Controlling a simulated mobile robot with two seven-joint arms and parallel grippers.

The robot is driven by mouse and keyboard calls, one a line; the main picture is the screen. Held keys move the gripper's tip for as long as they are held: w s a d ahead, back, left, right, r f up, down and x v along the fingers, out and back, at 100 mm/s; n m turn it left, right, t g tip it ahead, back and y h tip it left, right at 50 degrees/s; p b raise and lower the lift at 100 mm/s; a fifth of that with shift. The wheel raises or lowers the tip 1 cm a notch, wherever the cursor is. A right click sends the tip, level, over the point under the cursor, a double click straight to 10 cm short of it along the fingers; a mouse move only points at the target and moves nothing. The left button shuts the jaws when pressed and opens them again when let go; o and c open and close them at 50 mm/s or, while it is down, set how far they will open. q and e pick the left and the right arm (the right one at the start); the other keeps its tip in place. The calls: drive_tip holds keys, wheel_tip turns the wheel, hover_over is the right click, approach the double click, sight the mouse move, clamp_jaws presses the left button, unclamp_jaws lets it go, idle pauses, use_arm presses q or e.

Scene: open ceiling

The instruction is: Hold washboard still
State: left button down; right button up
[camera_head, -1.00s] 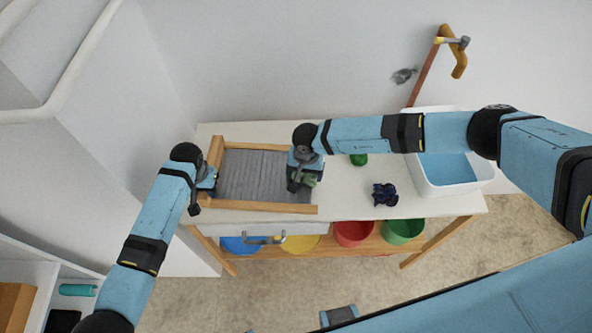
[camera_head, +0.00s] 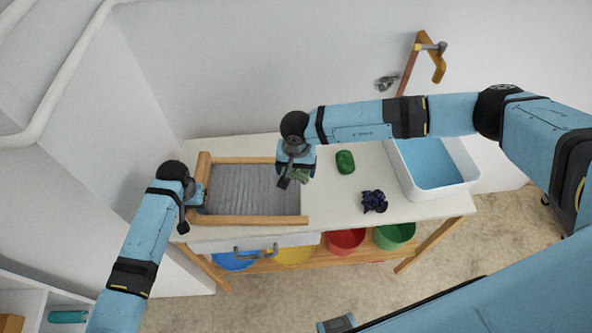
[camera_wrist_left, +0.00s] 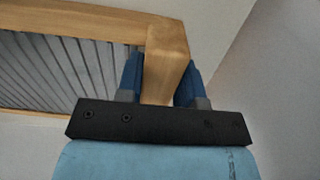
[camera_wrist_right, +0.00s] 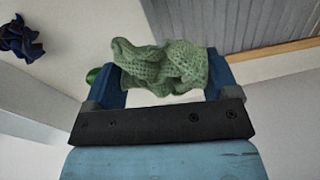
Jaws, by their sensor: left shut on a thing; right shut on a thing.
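The washboard (camera_head: 250,190) is a ribbed grey panel in a wooden frame, lying on the white tabletop at the left. My left gripper (camera_head: 195,195) is at its left end; in the left wrist view the gripper (camera_wrist_left: 160,80) is shut on the wooden frame (camera_wrist_left: 166,45), one blue finger on each side. My right gripper (camera_head: 294,180) is at the washboard's right end. It is shut on a crumpled green knitted cloth (camera_wrist_right: 160,68), which also shows in the head view (camera_head: 300,176). I cannot tell whether the cloth touches the washboard.
A green lump (camera_head: 345,161) and a dark blue crumpled cloth (camera_head: 374,201) lie on the tabletop. A white basin of blue water (camera_head: 437,170) stands at the right under a tap (camera_head: 430,60). Coloured bowls, such as the red one (camera_head: 345,241), sit on the shelf below.

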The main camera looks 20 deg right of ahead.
idle(0.4)
use_arm(q)
drive_tip(key=c, duration=0.7)
unclamp_jaws()
wheel_tip(320, 180, up, 12)
drive_tip(key=shift+r, duration=0.1)
